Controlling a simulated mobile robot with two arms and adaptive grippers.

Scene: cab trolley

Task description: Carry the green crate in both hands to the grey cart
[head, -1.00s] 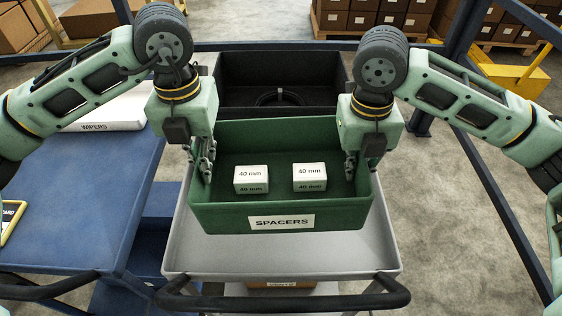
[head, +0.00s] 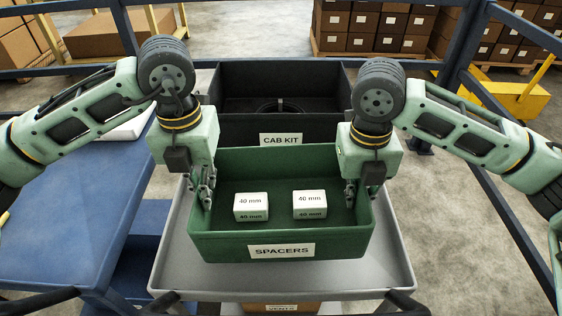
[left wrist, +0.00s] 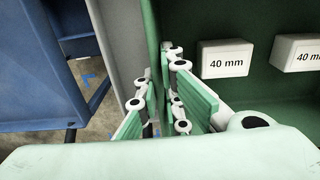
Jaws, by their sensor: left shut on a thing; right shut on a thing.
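The green crate (head: 215,245), labelled SPACERS, is level over the front part of the grey cart's tray (head: 395,270). I cannot tell whether its base touches the tray. Two white boxes marked 40 mm (head: 251,206) (head: 310,204) stand inside it. My left gripper (head: 207,192) is shut on the crate's left wall, and my right gripper (head: 352,190) is shut on its right wall. In the left wrist view the fingers (left wrist: 157,95) straddle the crate wall, and one box (left wrist: 226,58) shows fully.
A black bin labelled CAB KIT (head: 235,128) stands directly behind the crate. A blue table (head: 70,215) is close on the left, with a white item partly hidden by my left arm. Blue rails (head: 495,190) run along the right. Stacked cartons (head: 370,30) stand far back.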

